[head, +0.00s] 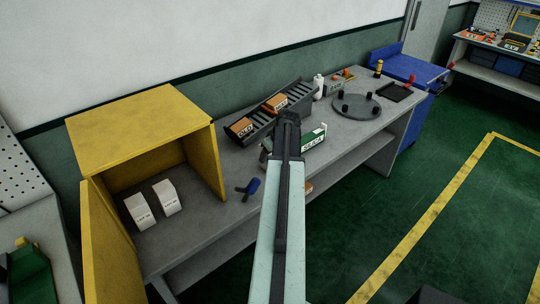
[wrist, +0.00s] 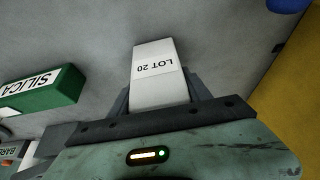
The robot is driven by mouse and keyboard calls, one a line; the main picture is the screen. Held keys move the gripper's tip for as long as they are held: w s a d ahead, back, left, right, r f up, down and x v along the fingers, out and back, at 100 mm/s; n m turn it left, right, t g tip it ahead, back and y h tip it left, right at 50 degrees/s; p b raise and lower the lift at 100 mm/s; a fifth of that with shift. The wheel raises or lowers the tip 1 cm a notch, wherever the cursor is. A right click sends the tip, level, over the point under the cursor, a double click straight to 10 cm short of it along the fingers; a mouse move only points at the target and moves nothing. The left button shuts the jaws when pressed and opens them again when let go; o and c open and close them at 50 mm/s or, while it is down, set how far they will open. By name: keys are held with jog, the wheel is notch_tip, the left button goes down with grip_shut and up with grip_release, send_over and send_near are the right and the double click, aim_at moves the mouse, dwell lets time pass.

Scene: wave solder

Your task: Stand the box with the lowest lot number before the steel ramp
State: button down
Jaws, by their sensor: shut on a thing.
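My gripper (wrist: 160,98) is shut on a white box labelled LOT 20 (wrist: 153,62), seen between its fingers in the wrist view. In the head view my arm hides most of the gripper and the held box. I cannot tell whether the box touches the bench. Two more white lot boxes, one on the left (head: 139,209) and one on the right (head: 167,196), stand in the open yellow cabinet; their numbers are too small to read surely. The steel ramp (head: 265,122), with rollers, stands at the back of the bench, bearing orange-brown boxes (head: 274,103).
A green and white SILICA box (head: 312,139) stands just right of my arm, before the ramp; it also shows in the wrist view (wrist: 45,92). A blue tool (head: 250,187) lies near the cabinet (head: 140,125). A white bottle (head: 318,86) and round turntable (head: 357,107) are further right.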

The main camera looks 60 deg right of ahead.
jog(key=shift+f, duration=0.15)
jog(key=shift+c, duration=2)
grip_release()
jog(key=p+v, duration=0.7)
jog(key=v, duration=0.1)
